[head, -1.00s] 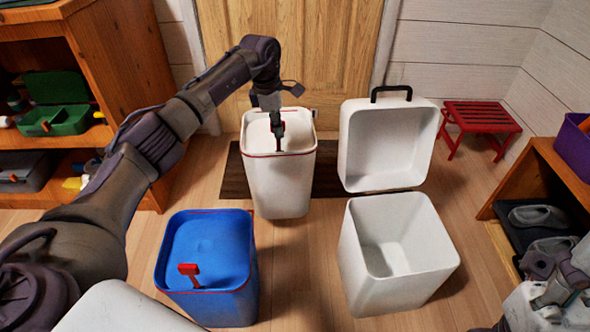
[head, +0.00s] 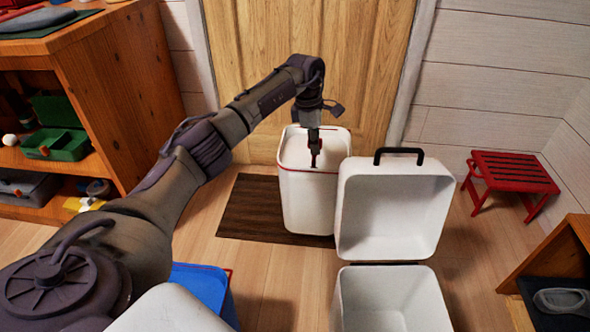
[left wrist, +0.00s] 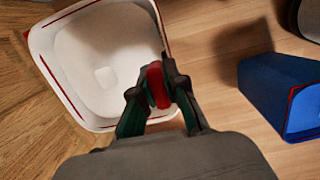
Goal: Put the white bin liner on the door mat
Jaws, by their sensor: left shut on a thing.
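The white bin liner (head: 306,202), a tall white tub with a red line below its rim, stands upright by the door. My left gripper (head: 315,160) is shut on its red handle, seen in the left wrist view (left wrist: 157,85). The dark brown door mat (head: 248,210) lies on the floor in front of the door. The liner's lower end is in front of the mat's right part and hides some of it. I cannot tell whether its base touches the mat. My right gripper is out of view.
The open white bin (head: 392,300), its lid (head: 393,210) raised, stands close right of the liner. A blue liner (head: 207,285) is at the front left, partly behind my arm. A red stool (head: 508,175) and wooden shelves (head: 125,90) flank the door.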

